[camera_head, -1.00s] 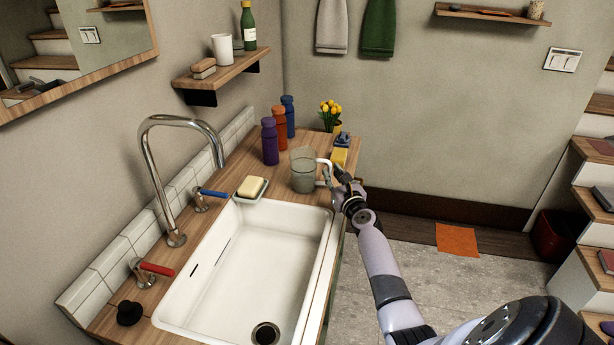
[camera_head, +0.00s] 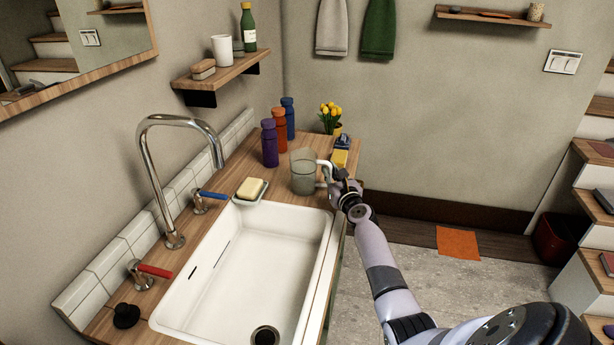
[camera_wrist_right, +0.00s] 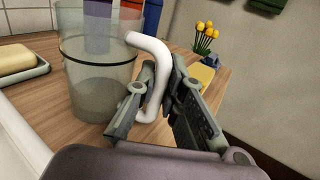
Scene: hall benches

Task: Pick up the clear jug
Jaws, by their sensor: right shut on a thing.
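The clear jug (camera_head: 303,172) stands upright on the wooden counter behind the sink, its white handle toward the right. My right gripper (camera_head: 331,174) is at the handle, on the jug's right side. In the right wrist view the jug (camera_wrist_right: 95,85) shows at the left, and its white handle (camera_wrist_right: 152,50) passes between the fingers of my right gripper (camera_wrist_right: 160,95), which is shut on it. The jug's base appears to be on the counter; I cannot tell if it is slightly raised. My left gripper is not in view.
Purple (camera_head: 269,143), orange (camera_head: 281,129) and blue (camera_head: 288,118) bottles stand close behind the jug. A yellow sponge (camera_head: 339,158) and yellow flowers (camera_head: 330,114) are at the far right of the counter. A soap dish (camera_head: 251,190) and the white sink (camera_head: 325,250) lie in front.

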